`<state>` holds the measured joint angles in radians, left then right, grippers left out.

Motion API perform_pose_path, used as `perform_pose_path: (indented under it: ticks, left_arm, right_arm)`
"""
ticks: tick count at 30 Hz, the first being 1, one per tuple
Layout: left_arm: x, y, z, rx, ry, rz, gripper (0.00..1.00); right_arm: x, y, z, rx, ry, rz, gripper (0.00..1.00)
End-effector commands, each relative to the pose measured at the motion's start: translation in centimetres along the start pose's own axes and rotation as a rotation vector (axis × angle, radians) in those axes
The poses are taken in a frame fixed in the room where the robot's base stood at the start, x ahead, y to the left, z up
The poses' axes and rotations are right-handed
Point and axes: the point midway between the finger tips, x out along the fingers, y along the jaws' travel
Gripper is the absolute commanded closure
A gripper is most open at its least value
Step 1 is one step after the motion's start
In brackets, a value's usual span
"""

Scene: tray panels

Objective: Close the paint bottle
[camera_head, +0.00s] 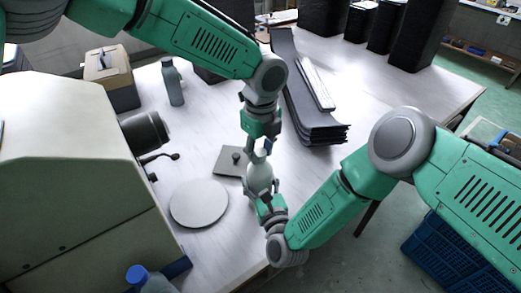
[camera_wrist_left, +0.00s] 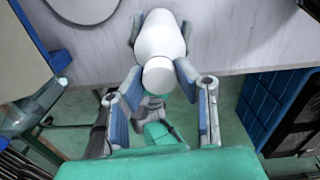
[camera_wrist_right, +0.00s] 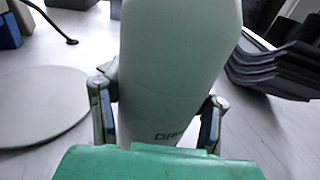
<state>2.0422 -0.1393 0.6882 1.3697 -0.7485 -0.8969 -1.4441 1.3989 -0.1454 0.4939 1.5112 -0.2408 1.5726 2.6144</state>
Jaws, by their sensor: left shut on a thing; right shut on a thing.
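The white paint bottle (camera_head: 259,176) is roughly upright above the table in the head view, between my two grippers. My right gripper (camera_head: 263,188) is shut on the bottle's body from the near side; in the right wrist view the bottle (camera_wrist_right: 175,70) fills the middle, with partly hidden dark lettering. My left gripper (camera_head: 258,152) comes from above and is shut at the bottle's top. In the left wrist view a pale round cap (camera_wrist_left: 158,75) sits at the bottle's top end, between the left fingers. Whether it is fully seated cannot be told.
A grey round disc (camera_head: 199,204) and a dark square plate (camera_head: 231,161) lie left of the bottle. A stack of dark panels (camera_head: 318,132) lies behind right. A beige machine (camera_head: 65,170) stands at left. A grey bottle (camera_head: 173,83) is farther back; a blue crate (camera_head: 445,247) is at lower right.

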Motion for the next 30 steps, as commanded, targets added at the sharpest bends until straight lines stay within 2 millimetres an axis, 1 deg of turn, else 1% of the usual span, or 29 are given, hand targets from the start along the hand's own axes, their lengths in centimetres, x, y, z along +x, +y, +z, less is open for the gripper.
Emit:
perform_pose_path:
  ticks: [1,3,5,9,10,11,12,20,23,26,30]
  left_arm:
    - [-0.1,-0.2,0.3,0.100,-0.005,-0.007,1.00]
    - [-0.1,-0.1,0.3,0.232,-0.006,-0.006,1.00]
    - [-0.1,-0.1,0.4,0.320,-0.008,-0.006,1.00]
    - [-0.2,-0.1,0.4,0.305,-0.009,-0.006,1.00]
    - [-0.2,-0.1,0.4,0.304,-0.009,-0.006,0.67]
    - [-0.2,-0.1,0.4,0.304,-0.009,-0.006,0.57]
    - [-0.1,-0.1,0.3,0.303,-0.008,-0.006,0.50]
    - [-0.1,-0.1,0.1,0.303,-0.004,-0.003,0.50]
    - [-0.4,-0.1,0.1,0.303,-0.005,-0.003,0.50]
    - [-1.6,-0.1,0.2,0.303,-0.005,-0.005,0.50]
    - [-4.3,-0.2,0.2,0.302,-0.007,-0.006,0.50]
  right_arm:
    - [-0.2,0.2,-0.1,0.000,0.001,0.005,1.00]
    - [-0.2,0.2,-0.1,0.000,0.001,0.005,1.00]
    - [-0.2,0.3,-0.1,0.000,0.001,0.005,1.00]
    - [-0.2,0.3,-0.1,0.000,0.001,0.006,1.00]
    - [-0.2,0.3,-0.1,0.000,0.001,0.006,1.00]
    - [-0.2,0.3,0.0,0.000,0.001,0.006,1.00]
    - [-0.2,0.3,0.0,0.000,0.001,0.006,1.00]
    - [-0.1,0.1,0.0,0.000,0.001,0.003,1.00]
    - [-0.1,0.1,0.0,0.000,0.001,0.002,1.00]
    - [-0.1,0.1,0.0,0.000,0.001,0.001,1.00]
    - [0.0,0.0,0.0,-0.001,0.001,0.001,1.00]
